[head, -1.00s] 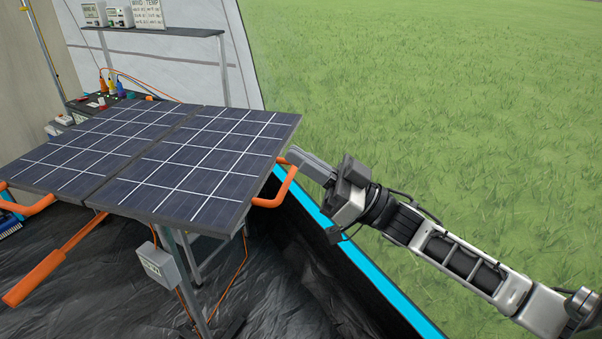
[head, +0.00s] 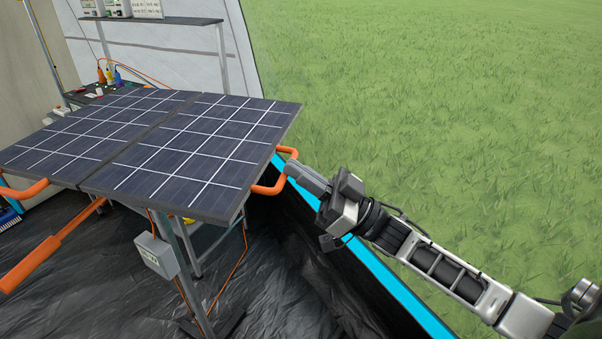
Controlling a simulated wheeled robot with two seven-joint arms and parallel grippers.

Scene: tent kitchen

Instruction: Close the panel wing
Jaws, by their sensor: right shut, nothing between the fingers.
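The solar panel is spread flat in two halves on a metal stand. The right wing (head: 196,158) has an orange handle (head: 284,178) on its right edge. The left wing (head: 75,145) has an orange handle (head: 28,190) at its left. My right gripper (head: 290,170) is shut and empty. Its fingertips are at the right wing's handle, overlapping it in the picture; I cannot tell if they touch. My left gripper is not in view.
A long orange lever (head: 52,247) sticks out below the panel. A grey box (head: 156,255) hangs on the stand's post. A shelf (head: 165,20) and a bench with cables stand behind. A blue-edged tent wall (head: 390,285) runs below my right arm, with open grass beyond.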

